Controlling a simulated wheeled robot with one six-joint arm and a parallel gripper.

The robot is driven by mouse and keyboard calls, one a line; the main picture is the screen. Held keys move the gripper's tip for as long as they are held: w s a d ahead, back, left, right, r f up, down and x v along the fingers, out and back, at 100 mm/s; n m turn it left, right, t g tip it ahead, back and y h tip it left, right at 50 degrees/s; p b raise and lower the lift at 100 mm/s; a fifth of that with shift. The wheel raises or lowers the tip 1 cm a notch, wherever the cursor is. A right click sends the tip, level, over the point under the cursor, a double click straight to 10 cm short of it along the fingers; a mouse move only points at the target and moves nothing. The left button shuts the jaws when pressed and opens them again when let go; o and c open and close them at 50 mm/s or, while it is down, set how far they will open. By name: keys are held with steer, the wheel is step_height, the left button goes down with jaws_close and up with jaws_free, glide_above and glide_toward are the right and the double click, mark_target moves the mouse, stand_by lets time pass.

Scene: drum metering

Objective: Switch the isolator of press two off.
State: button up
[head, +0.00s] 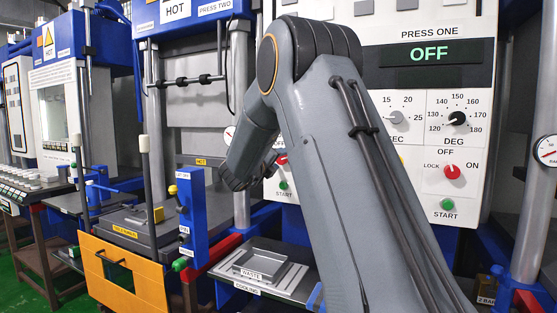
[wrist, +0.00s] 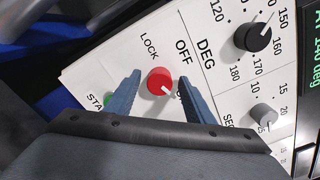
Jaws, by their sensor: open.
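The red isolator knob (wrist: 158,80) is in the wrist view, on a white panel with LOCK, OFF and a partly hidden label by the right finger. Its white pointer aims down and right, toward that hidden label. My gripper (wrist: 160,73) is open, with one blue finger on each side of the knob and gaps visible between. In the head view the red knob (head: 281,160) shows at the left, just beyond my gripper; my arm hides most of that panel. The PRESS TWO sign (head: 215,7) is at the top.
In the wrist view the DEG dial (wrist: 257,36), the SEC dial (wrist: 264,114) and a lit display reading 140 deg (wrist: 307,70) are to the right. A green START button (wrist: 108,100) is by the left finger. Press one has its own red knob (head: 452,172).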

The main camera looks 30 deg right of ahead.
steer(key=shift+w+d, duration=0.1)
steer(key=c, duration=1)
steer(key=shift+c, duration=0.2)
